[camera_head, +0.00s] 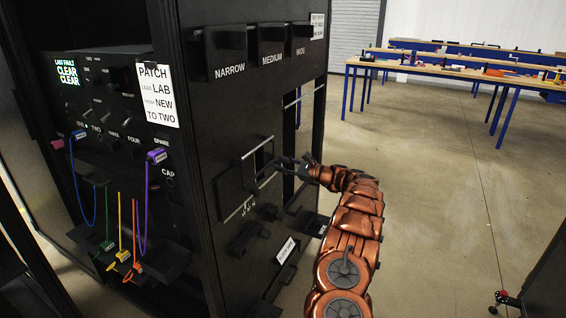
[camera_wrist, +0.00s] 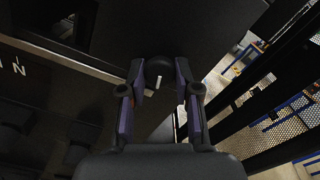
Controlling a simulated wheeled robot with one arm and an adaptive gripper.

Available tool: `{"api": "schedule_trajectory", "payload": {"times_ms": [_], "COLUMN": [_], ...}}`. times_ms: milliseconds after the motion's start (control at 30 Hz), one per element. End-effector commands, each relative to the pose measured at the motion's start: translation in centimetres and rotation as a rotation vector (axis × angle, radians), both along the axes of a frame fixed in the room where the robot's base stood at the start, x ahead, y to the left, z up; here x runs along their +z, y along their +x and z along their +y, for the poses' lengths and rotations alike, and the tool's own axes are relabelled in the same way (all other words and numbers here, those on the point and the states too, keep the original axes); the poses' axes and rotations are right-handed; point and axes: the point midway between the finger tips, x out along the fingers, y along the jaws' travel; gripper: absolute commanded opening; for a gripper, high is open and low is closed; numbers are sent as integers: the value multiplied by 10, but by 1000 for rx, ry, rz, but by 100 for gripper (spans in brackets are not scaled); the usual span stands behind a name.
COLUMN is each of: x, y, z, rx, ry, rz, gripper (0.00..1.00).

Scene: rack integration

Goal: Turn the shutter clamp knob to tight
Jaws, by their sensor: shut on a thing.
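The shutter clamp knob (camera_wrist: 158,72) is a round black knob with a white pointer line, set on a dark panel. In the wrist view my gripper (camera_wrist: 160,80) has its two fingers on either side of the knob, shut on it. The white line points roughly down in that picture. In the head view my gripper (camera_head: 302,165) is at the side face of the black rack, beside a rectangular opening with a bright frame (camera_head: 258,165). The knob is hidden there by my gripper, and I cannot read its tight mark in either view.
Black bins labelled NARROW (camera_head: 228,52), MEDIUM (camera_head: 271,44) and WIDE (camera_head: 301,40) sit above on the rack. A patch panel with coloured cables (camera_head: 148,205) is at the left. Tables (camera_head: 460,72) stand far behind.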

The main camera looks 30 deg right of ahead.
Motion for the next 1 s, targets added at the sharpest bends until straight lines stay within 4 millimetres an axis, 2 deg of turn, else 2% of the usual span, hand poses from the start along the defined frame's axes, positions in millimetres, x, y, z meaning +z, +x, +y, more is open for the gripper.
{"api": "schedule_trajectory", "payload": {"times_ms": [333, 867, 900, 1000], "x": [-2, -2, -3, -2], "y": [-1, -1, -1, -1], "z": [-1, -1, 0, 0], "rx": [-1, 0, 0, 0], "ry": [110, 126, 126, 125], "rz": [68, 78, 78, 78], "gripper": [0, 0, 36, 46]}}
